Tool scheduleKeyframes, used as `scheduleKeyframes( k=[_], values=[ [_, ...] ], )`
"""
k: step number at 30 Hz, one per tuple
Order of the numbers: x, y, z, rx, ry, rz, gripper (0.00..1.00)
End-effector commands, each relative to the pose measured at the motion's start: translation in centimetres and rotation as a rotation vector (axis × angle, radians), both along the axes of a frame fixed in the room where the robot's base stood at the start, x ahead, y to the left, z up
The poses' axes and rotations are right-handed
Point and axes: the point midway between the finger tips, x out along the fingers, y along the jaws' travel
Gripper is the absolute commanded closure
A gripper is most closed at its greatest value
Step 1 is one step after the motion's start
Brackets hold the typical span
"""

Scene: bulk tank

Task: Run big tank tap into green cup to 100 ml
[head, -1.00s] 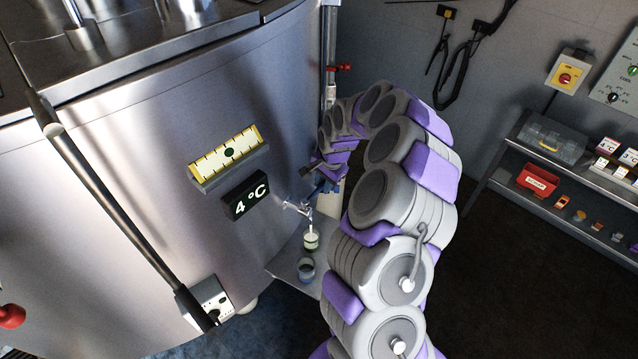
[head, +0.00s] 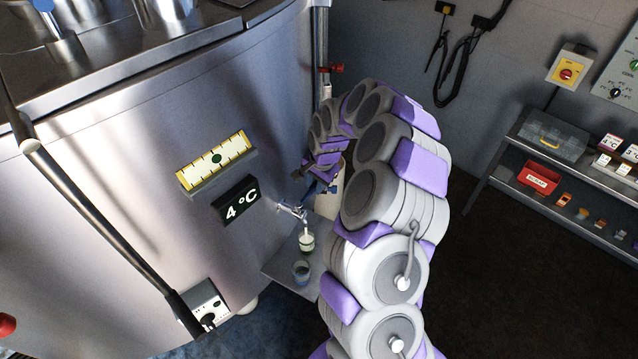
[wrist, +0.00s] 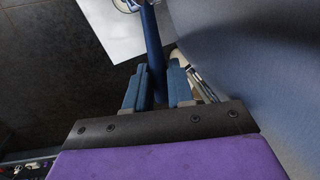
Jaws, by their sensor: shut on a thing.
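The big steel tank (head: 130,130) fills the left of the head view. Its tap (head: 291,210) sticks out low on its front. The green cup (head: 306,243) stands under the spout and looks pale inside; its level is too small to read. A thin white streak shows between spout and cup. My gripper (head: 327,187) is beside the tap, to its upper right. In the wrist view, my gripper (wrist: 156,90) is shut on a blue bar, seemingly the tap lever (wrist: 152,40). The fingertips and the lever's joint with the tap are partly hidden.
A blue-grey cup (head: 301,272) stands near the green cup on a small metal shelf (head: 275,266). The tank carries a yellow gauge (head: 217,160) and a 4 °C display (head: 240,204). A shelf rack (head: 560,170) with boxes stands right. Dark floor between is clear.

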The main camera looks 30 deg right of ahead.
Motion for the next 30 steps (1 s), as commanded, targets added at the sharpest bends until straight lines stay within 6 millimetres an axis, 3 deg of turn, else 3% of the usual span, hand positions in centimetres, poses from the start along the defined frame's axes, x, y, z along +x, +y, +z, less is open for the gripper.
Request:
scheduleKeyframes(
  k=[8,18,19,27,30],
  values=[
    [1.1,0.6,-0.1,0.005,0.001,0.157,1.0],
    [1.3,0.3,-0.2,0.005,-0.001,0.175,1.0],
    [1.3,0.3,-0.2,0.005,-0.001,0.175,0.77],
    [1.2,0.1,-0.1,0.005,-0.003,0.174,0.52],
    [1.2,0.0,-0.1,0.005,-0.003,0.173,0.52]
  ],
)
